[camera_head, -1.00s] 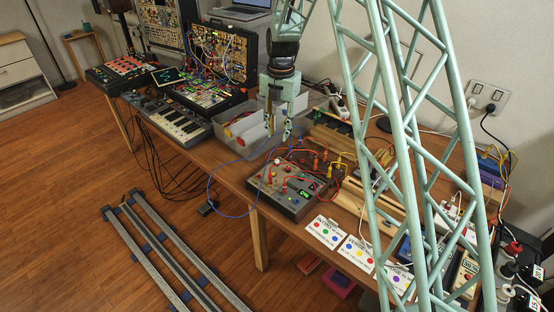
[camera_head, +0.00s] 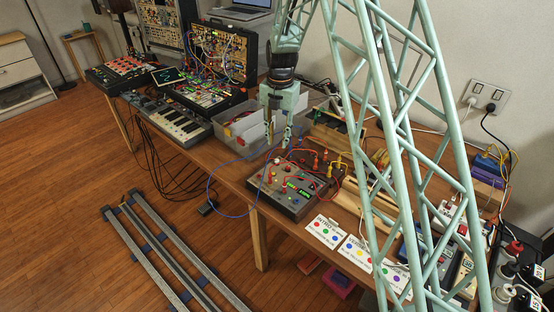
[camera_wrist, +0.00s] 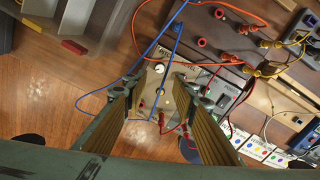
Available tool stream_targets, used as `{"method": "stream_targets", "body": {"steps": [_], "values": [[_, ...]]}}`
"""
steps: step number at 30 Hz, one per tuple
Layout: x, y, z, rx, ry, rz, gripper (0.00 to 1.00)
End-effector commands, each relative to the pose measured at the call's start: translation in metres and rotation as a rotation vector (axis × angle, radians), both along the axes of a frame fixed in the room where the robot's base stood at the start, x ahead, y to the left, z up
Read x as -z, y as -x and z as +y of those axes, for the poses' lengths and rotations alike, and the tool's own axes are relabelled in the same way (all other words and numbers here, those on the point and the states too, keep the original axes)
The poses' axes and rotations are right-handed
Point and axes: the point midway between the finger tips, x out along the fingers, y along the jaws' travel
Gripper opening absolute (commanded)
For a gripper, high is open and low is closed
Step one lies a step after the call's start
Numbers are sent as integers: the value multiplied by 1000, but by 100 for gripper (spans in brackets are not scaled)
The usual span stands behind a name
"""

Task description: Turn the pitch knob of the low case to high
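The low case (camera_head: 288,197) is a grey, sloped box with red jacks, small knobs and a lit green display, near the table's front edge. In the wrist view its panel (camera_wrist: 150,102) shows partly between my fingers, with a white round knob (camera_wrist: 159,68) near its top. My gripper (camera_head: 277,147) is open and empty, pointing down above the back of the case. In the wrist view, my gripper (camera_wrist: 160,90) has its two fingers wide apart on either side of the panel.
Red and blue patch cables (camera_head: 212,180) run around and over the case. A grey bin (camera_head: 238,130) stands to the left, beside a keyboard (camera_head: 175,122). Label cards (camera_head: 325,231) lie to the right along the front edge. Wooden strips lie behind them.

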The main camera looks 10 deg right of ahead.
Motion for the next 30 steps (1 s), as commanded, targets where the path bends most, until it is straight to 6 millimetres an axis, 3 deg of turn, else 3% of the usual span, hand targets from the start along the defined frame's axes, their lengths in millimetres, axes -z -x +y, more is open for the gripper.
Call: {"method": "stream_targets", "body": {"steps": [18,30], "values": [[81,-1,2,0,0,1,26],[102,-2,3,0,0,0,26]]}}
